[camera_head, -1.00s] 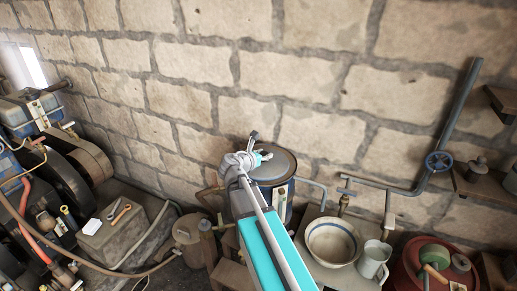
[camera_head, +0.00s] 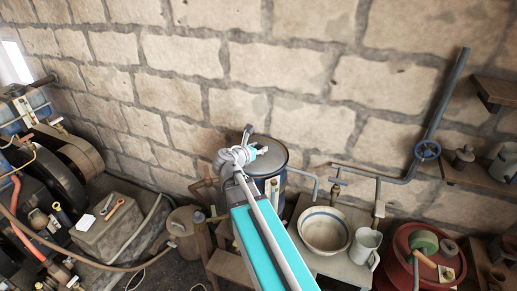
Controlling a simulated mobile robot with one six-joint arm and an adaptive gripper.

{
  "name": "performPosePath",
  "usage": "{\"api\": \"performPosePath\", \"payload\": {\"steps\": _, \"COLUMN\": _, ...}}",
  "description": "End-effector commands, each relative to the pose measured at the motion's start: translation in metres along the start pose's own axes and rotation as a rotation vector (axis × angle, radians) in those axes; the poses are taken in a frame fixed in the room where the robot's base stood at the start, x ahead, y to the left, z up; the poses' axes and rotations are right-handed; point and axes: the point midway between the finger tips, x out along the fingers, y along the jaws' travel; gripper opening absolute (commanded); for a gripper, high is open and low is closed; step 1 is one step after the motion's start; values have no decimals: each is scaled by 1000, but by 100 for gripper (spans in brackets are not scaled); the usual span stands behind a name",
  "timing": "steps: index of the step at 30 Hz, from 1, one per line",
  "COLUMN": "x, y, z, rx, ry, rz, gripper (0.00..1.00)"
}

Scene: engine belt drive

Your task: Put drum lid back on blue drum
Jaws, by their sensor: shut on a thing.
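The blue drum (camera_head: 281,181) stands against the stone wall, mostly hidden behind my arm. A grey round drum lid (camera_head: 272,163) with a dark rim is at its top. I cannot tell whether the lid is fully seated or slightly above the drum. My gripper (camera_head: 259,151) is over the lid, at its left part, and seems shut on it. The wrist hides the left side of lid and drum, and the grip point is too small to see clearly.
A bench to the right holds a white bowl (camera_head: 324,231) and a mug (camera_head: 364,246). A red drum (camera_head: 400,262) with things on top stands at far right. A pipe with a blue valve wheel (camera_head: 427,150) runs along the wall. Engine machinery with a pulley (camera_head: 78,158) fills the left.

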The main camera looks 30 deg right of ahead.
Motion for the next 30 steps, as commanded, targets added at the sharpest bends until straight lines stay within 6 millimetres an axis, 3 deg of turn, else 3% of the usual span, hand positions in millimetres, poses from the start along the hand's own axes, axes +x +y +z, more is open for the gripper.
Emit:
{"api": "performPosePath", "payload": {"steps": 11, "x": 11, "y": 10, "z": -4, "rx": 0, "ry": -1, "rz": 0, "gripper": 0}}
{"api": "performPosePath", "payload": {"steps": 30, "x": 106, "y": 98, "z": -35, "rx": -1, "ry": -1, "rz": 1, "gripper": 0}}
